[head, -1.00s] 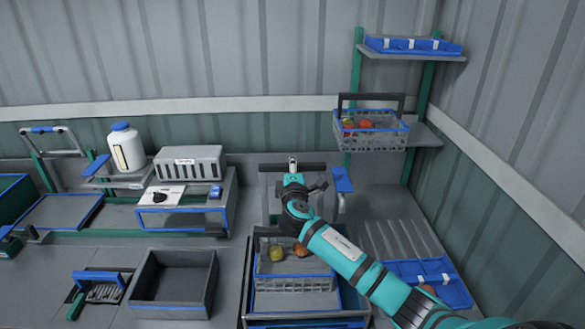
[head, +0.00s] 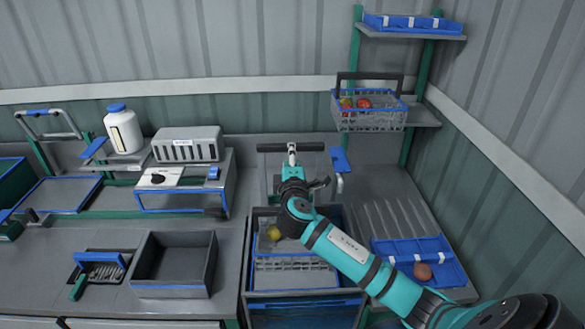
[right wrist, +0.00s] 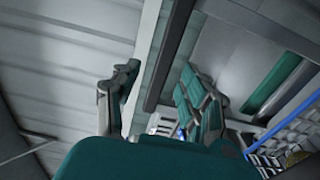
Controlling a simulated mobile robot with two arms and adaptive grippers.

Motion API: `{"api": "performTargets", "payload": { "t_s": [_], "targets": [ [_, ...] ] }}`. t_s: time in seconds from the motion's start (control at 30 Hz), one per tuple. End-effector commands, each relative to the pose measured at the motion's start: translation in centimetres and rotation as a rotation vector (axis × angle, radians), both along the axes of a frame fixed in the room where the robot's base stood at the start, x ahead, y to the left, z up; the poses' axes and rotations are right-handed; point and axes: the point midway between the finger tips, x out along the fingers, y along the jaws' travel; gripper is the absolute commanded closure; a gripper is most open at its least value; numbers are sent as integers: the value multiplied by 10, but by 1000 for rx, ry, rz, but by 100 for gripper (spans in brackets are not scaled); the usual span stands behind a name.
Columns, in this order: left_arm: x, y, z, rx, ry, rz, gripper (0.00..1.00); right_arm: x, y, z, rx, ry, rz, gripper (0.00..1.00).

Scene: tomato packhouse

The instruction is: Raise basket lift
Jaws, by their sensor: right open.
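The basket lift's dark crossbar handle (head: 272,148) stands level behind the front bay. My right arm reaches in from the right over the bay, with its gripper (head: 292,160) at the middle of the handle. In the right wrist view, the open fingers (right wrist: 155,100) stand apart with a dark bar (right wrist: 168,60) between or just beyond them; contact cannot be told. A grey basket (head: 297,264) with a blue rim sits low in the bay, partly hidden by my arm. A yellow-green tomato (head: 274,233) shows in it. My left gripper is not in view.
A basket with an upright handle (head: 370,120) holds tomatoes on the right shelf. A blue tray (head: 440,250) holds one reddish fruit below it. A white bottle (head: 124,133), grey box (head: 188,147) and empty dark bin (head: 174,290) stand left. A blue-handled brush-like tool (head: 98,262) lies nearby.

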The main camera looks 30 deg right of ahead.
Motion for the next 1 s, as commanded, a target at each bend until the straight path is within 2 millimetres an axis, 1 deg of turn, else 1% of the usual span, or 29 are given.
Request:
{"api": "performTargets", "payload": {
  "t_s": [0.03, 0.13, 0.23, 0.33, 0.5, 1.0],
  "targets": [
    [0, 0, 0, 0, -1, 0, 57, -10, 7, -1, 1, 0, 2, 56],
    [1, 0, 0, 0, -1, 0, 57, -26, 16, 0, 1, -1, 1, 56],
    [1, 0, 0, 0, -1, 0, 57, -37, 24, 0, 0, -1, 1, 56],
    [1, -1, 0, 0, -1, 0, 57, -45, 27, 1, -2, -3, 0, 56],
    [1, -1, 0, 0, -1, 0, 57, -48, 29, 1, -2, -2, -1, 56],
    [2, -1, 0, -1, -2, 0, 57, -48, 29, 1, -2, -3, -1, 56]
  ]
}}
